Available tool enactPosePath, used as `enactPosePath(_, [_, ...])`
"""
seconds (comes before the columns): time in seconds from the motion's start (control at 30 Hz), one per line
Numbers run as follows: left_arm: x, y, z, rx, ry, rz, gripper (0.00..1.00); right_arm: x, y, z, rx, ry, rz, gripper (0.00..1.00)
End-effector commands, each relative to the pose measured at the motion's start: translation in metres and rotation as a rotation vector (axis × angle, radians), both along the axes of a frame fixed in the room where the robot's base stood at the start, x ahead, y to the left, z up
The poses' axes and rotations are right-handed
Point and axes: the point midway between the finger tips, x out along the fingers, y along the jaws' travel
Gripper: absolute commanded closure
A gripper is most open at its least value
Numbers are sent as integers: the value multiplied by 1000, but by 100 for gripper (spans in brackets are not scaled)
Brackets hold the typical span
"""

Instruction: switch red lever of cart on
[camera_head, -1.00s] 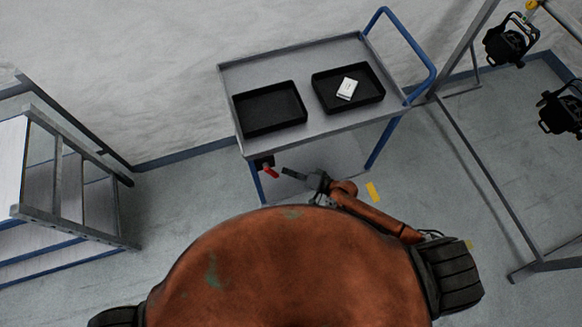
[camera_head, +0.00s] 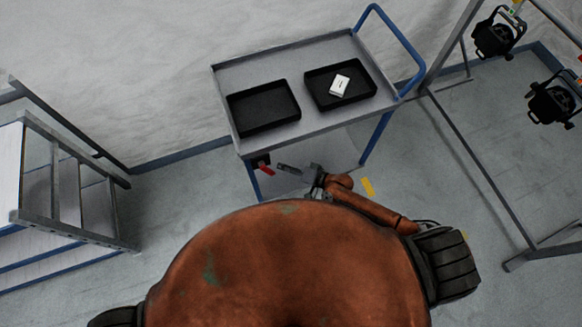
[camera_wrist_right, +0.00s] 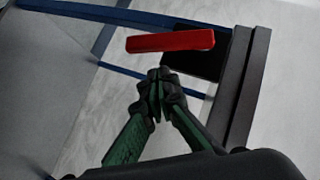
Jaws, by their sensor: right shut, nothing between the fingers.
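The cart (camera_head: 222,76) is a grey table with blue legs, standing against the wall. Its red lever (camera_head: 266,169) sits on a small black box below the front left corner. In the right wrist view the red lever (camera_wrist_right: 170,41) lies nearly level across the picture, with the black box (camera_wrist_right: 196,65) behind its right part. My right gripper (camera_head: 281,166) is just right of the lever in the head view. In the right wrist view its fingertips (camera_wrist_right: 160,76) are together and empty, just below the lever in the picture. I cannot tell whether they touch it. My left gripper is not in view.
Two black trays lie on the cart: an empty one (camera_head: 238,125) and one (camera_head: 368,92) holding a white box (camera_head: 340,85). A metal stepladder (camera_head: 75,190) stands at left. A metal frame (camera_head: 470,160) and black lamps (camera_head: 494,36) are at right. Floor between is mostly clear.

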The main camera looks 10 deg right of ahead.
Motion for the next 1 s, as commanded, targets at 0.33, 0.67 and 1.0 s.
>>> enactPosePath(0.33, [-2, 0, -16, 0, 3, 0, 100, -10, -52, 14, -5, 3, 3, 100])
enactPosePath(0.67, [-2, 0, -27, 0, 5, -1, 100, -48, -97, 31, -4, 1, 3, 100])
enactPosePath(1.0, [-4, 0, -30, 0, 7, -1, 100, -58, -110, 37, 0, 1, 2, 100])
